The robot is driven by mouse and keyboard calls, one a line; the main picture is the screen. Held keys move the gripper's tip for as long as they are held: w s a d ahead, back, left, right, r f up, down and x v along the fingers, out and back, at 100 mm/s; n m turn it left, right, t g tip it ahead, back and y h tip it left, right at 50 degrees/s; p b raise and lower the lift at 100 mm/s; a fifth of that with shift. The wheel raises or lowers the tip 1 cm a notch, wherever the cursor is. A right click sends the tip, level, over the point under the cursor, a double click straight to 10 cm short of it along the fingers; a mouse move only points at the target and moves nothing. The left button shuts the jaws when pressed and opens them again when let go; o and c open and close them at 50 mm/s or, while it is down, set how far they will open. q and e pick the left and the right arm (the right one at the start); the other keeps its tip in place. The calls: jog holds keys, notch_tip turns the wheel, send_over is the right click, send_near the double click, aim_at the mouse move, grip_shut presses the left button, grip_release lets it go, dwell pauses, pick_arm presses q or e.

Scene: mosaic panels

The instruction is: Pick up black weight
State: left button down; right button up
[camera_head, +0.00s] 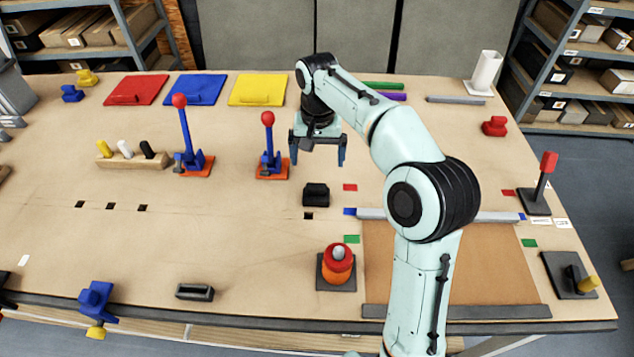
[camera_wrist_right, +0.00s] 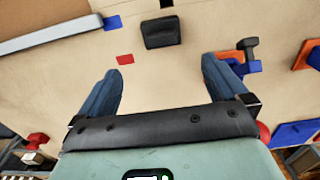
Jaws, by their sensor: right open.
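The black weight (camera_head: 316,195) is a small dark block on the wooden table, near the middle of the head view. It also shows in the right wrist view (camera_wrist_right: 161,32), at the top centre, beyond my fingertips. My right gripper (camera_head: 317,160) is above the table, a little behind the weight, with its fingers pointing down. Its two blue-grey fingers are spread apart and empty in the right wrist view (camera_wrist_right: 165,75). Nothing touches the weight. My left gripper is out of view.
A blue lever with a red knob (camera_head: 269,158) stands left of the gripper. A red-and-orange button (camera_head: 336,264) is in front of the weight. A grey bar (camera_head: 480,217) edges a brown panel at right.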

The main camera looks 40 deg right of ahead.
aim_at(316, 185)
jog(key=f, duration=0.2)
jog(key=f+b, duration=0.1)
jog(key=f, duration=0.4)
jog(key=shift+s+a, duration=0.2)
jog(key=shift+s, duration=0.15)
jog(key=shift+w+f, duration=0.2)
jog(key=shift+f, duration=0.4)
notch_tip(316, 185, down, 5)
jog(key=shift+w+a+r+b, duration=0.1)
jog(key=shift+b, duration=0.3)
jog(key=c, duration=1.7)
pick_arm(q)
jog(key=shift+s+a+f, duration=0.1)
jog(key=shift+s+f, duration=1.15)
pick_arm(e)
jog(key=shift+c, duration=0.4)
jog(key=shift+r, duration=0.15)
